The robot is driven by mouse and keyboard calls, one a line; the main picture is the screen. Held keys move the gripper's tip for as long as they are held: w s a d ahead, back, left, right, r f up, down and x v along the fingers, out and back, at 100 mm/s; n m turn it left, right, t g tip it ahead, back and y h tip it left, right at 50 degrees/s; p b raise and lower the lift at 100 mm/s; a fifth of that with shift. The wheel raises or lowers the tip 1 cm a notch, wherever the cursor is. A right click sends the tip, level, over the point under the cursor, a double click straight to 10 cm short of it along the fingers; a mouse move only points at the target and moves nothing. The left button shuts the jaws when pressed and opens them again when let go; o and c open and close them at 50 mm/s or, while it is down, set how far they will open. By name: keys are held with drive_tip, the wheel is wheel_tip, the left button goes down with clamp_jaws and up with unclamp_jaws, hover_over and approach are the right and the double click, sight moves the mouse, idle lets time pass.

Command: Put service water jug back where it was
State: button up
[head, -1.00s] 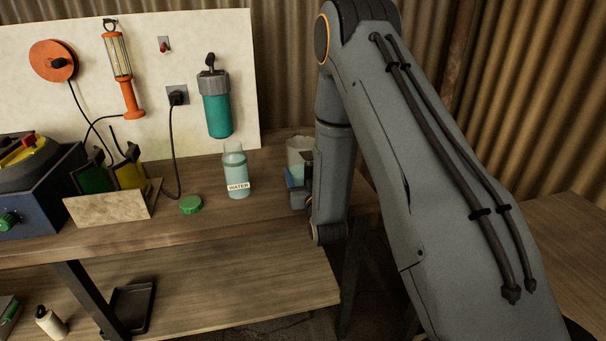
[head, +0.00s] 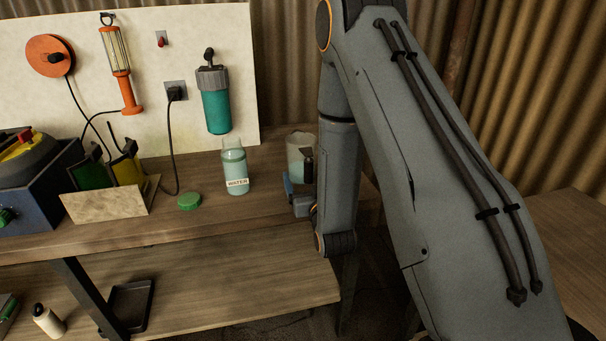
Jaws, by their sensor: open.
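A clear jug (head: 296,147) with pale liquid and a dark handle stands at the right end of the upper bench top. I take it to be the service water jug. My arm hides its right side. A clear bottle (head: 235,168) labelled WATER stands upright to the left of the jug.
A green cap (head: 189,201) lies left of the bottle. A plate holder (head: 110,199) and a blue machine (head: 38,190) stand further left. A teal canister (head: 215,110) hangs on the white back panel. Bench top in front of the bottle is clear.

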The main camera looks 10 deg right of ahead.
drive_tip(key=s+b, duration=0.1)
drive_tip(key=s, duration=0.6)
drive_tip(key=shift+s, duration=0.15)
drive_tip(key=shift+s, duration=0.1)
